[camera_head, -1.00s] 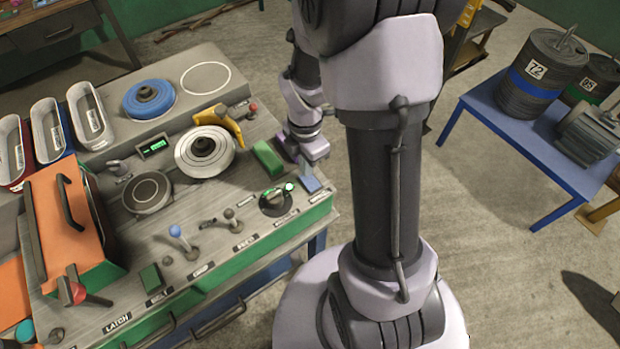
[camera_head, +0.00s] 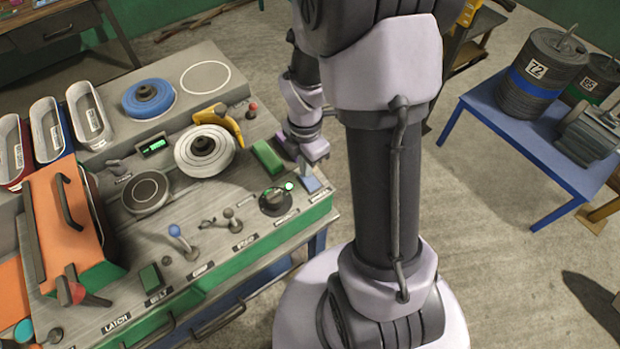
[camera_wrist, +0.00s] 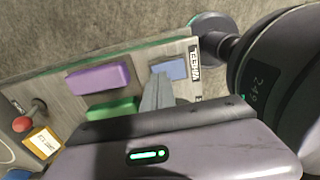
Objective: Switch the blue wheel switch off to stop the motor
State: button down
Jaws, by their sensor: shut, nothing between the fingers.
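The blue switch (camera_head: 311,184) is a small flat block at the right front corner of the bench panel, by a label. In the wrist view the blue switch (camera_wrist: 172,68) lies just past my fingertips, partly covered by them. My gripper (camera_head: 304,170) points down at its far edge with the fingers shut and empty. The fingers (camera_wrist: 158,88) also show in the wrist view. I cannot tell whether they touch the switch or which way it is tilted. The grey wheel (camera_head: 205,150) stands further left on the panel; its motion cannot be told.
A green block (camera_head: 268,156) is close left of my gripper, and a purple block (camera_wrist: 98,78) is near it. A black dial (camera_head: 275,201) with a lit green lamp (camera_head: 289,187) is left of the switch. Levers line the front.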

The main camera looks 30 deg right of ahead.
jog(key=shift+f+b, duration=0.55)
jog(key=shift+f, duration=0.15)
notch_tip(320, 180, up, 7)
jog(key=p, duration=0.6)
dwell(0.5)
jog(key=s+a+r+m+t+y+b, duration=0.1)
jog(key=s+a+r+m+t+b, duration=0.2)
jog(key=m, duration=0.8)
jog(key=s+a+r+m+t+y+b, duration=0.1)
jog(key=s+a+r+m+t+b, duration=0.1)
jog(key=s+a+m+b, duration=0.6)
jog(key=a+r+m+b, duration=0.1)
jog(key=a+m+b, duration=0.2)
jog(key=b, duration=0.2)
jog(key=shift+s+a+m+t, duration=0.15)
jog(key=shift+a+m+t, duration=0.1)
jog(key=shift+m+t, duration=0.15)
